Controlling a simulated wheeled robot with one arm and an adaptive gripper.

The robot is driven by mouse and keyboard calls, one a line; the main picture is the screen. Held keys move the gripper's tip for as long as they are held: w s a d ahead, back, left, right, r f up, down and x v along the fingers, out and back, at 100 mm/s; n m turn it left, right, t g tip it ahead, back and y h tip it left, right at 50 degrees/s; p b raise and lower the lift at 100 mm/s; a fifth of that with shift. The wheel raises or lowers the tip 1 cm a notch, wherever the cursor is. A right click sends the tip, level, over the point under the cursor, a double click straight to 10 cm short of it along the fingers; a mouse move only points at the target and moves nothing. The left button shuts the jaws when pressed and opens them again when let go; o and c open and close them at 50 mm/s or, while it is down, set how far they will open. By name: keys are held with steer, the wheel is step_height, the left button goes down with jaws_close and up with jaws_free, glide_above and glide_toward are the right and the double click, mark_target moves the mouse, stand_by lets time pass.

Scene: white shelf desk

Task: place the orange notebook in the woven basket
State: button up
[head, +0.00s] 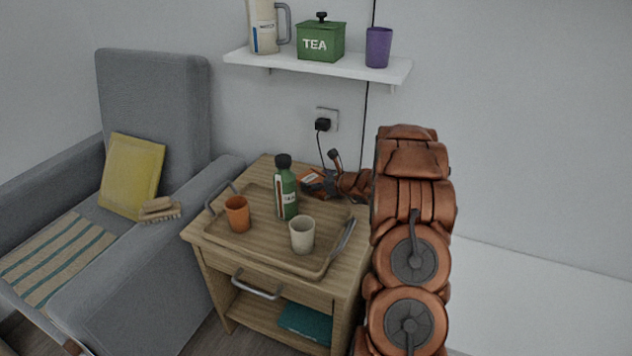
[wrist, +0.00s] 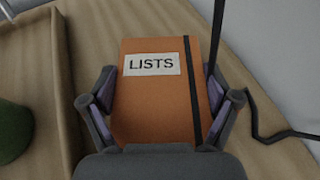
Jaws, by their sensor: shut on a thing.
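The orange notebook (wrist: 150,103) has a white "LISTS" label and a black elastic band. It fills the middle of the wrist view, and a small orange part shows in the head view (head: 310,175) at the back of the wooden side table. My gripper (wrist: 163,108) is shut on it, with a finger on either long edge. In the head view my gripper (head: 322,186) is partly behind the green bottle and beside the tray. I cannot tell whether the notebook touches the table top. I see no woven basket in either view.
A wooden tray (head: 262,252) on the table holds a green bottle (head: 287,192), an orange cup (head: 237,214) and a pale cup (head: 302,235). A black cord (wrist: 268,125) runs beside the notebook. A shelf (head: 330,65) hangs above. A grey armchair (head: 155,80) stands left.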

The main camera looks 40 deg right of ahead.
steer(key=shift+f, duration=0.1)
steer(key=o, duration=1)
